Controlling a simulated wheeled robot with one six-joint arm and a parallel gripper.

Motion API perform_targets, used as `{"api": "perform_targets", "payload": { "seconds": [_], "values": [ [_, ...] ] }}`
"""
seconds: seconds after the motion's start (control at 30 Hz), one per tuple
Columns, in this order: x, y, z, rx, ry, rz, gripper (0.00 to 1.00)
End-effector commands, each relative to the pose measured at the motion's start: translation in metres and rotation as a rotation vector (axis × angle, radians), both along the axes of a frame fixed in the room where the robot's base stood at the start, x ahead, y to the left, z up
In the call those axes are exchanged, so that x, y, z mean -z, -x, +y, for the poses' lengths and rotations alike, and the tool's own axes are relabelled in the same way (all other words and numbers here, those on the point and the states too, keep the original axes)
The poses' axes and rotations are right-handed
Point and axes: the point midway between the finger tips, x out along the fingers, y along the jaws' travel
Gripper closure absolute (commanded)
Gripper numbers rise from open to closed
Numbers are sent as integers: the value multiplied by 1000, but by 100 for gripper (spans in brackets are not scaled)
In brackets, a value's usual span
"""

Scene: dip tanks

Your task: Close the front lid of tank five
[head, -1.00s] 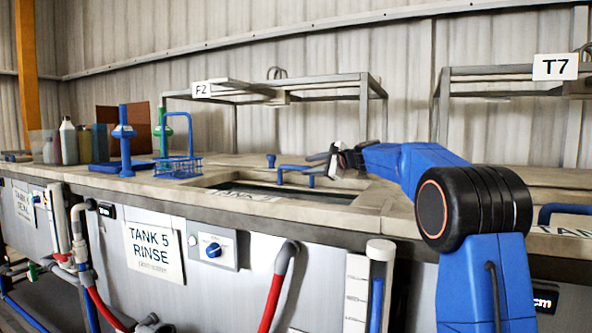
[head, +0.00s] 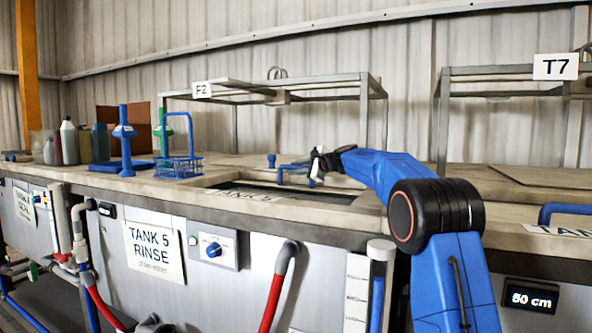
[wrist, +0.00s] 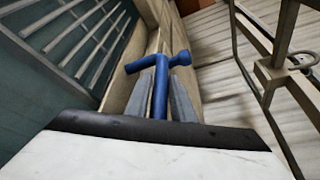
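Tank five (head: 150,252) carries a "TANK 5 RINSE" sign on its front. Its top opening (head: 290,192) shows dark, with a strip lettered "TANK 5" (head: 243,194) along the front edge. I cannot clearly make out the front lid. My gripper (head: 316,172) is above the back right of the opening, beside blue handles (head: 285,172). In the wrist view, my gripper's grey fingers (wrist: 162,84) are apart on either side of a blue T-shaped handle (wrist: 160,66); whether they touch it is unclear. A barred dark opening (wrist: 75,45) lies left of the handle.
A metal frame (head: 367,110) stands behind the tank, and another marked T7 (head: 437,120) to the right. A blue wire basket (head: 178,168), a blue stand (head: 126,140) and several bottles stand on the counter's left. A red hose (head: 275,295) runs down the front.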

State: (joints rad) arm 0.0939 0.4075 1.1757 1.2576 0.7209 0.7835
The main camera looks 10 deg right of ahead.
Motion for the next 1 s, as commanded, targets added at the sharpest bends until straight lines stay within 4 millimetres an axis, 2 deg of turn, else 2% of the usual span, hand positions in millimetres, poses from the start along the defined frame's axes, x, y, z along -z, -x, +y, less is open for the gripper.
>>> {"api": "perform_targets", "payload": {
  "seconds": [0.03, 0.07, 0.1, 0.33, 0.47, 0.67, 1.0],
  "values": [
    [0, 0, 0, 0, 0, 0, 91],
    [0, 0, 0, 0, 0, 0, 99],
    [0, 0, 0, 0, 0, 0, 100],
    [0, 3, 2, 0, 0, 0, 100],
    [-1, 12, 9, -2, -1, 0, 100],
    [-1, 44, 32, -2, 0, 0, 100],
    [-1, 117, 85, -3, 1, 0, 100]
  ]
}}
